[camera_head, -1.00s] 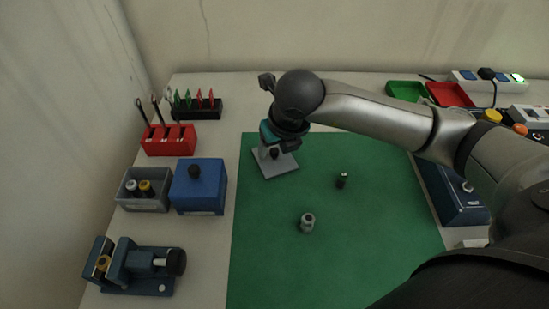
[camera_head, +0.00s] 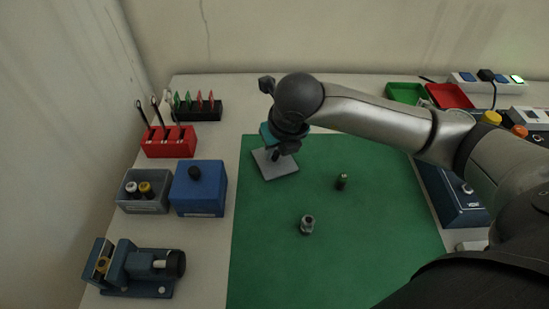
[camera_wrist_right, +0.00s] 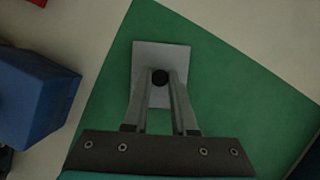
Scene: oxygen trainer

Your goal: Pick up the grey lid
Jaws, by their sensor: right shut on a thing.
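The grey lid (camera_head: 283,170) is a flat square plate with a dark knob, at the upper left corner of the green mat. My right gripper (camera_head: 276,154) is over it, pointing down, with its fingers shut on the lid's knob. In the right wrist view the lid (camera_wrist_right: 147,55) shows beyond the fingertips, and the black knob (camera_wrist_right: 160,77) sits between the fingers of the right gripper (camera_wrist_right: 160,82). I cannot tell whether the lid touches the mat or is slightly above it. My left gripper is not in view.
A blue box (camera_head: 199,190) with a dark knob and a grey bin (camera_head: 143,205) stand left of the green mat (camera_head: 290,265). A small cylinder (camera_head: 341,181) and a grey fitting (camera_head: 307,224) stand on the mat. A blue vise (camera_head: 135,268) is at the lower left.

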